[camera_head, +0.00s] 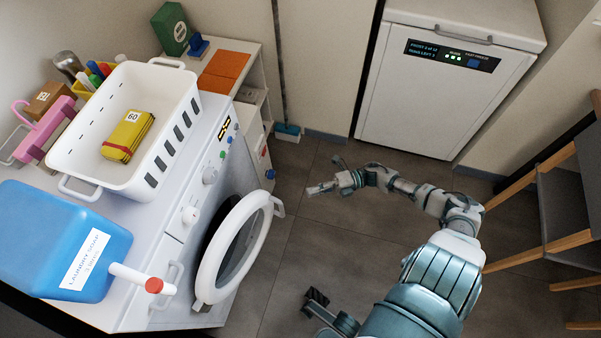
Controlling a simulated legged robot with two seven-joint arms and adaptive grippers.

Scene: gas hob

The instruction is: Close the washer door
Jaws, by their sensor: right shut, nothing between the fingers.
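The white washer (190,235) stands at the left. Its round door (236,248), with a white rim and dark centre, hangs open, swung out from the front toward the floor space. My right arm comes in from the lower right. My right gripper (320,187) is shut and empty above the floor, to the right of and beyond the door, apart from it. Parts that look like my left gripper (325,312) show at the bottom edge, right of the door.
On the washer stand a white basket (82,150) with a yellow pack (128,136) and a blue laundry soap jug (55,240). A wooden-legged chair (560,205) is at the right. The floor between is mostly clear.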

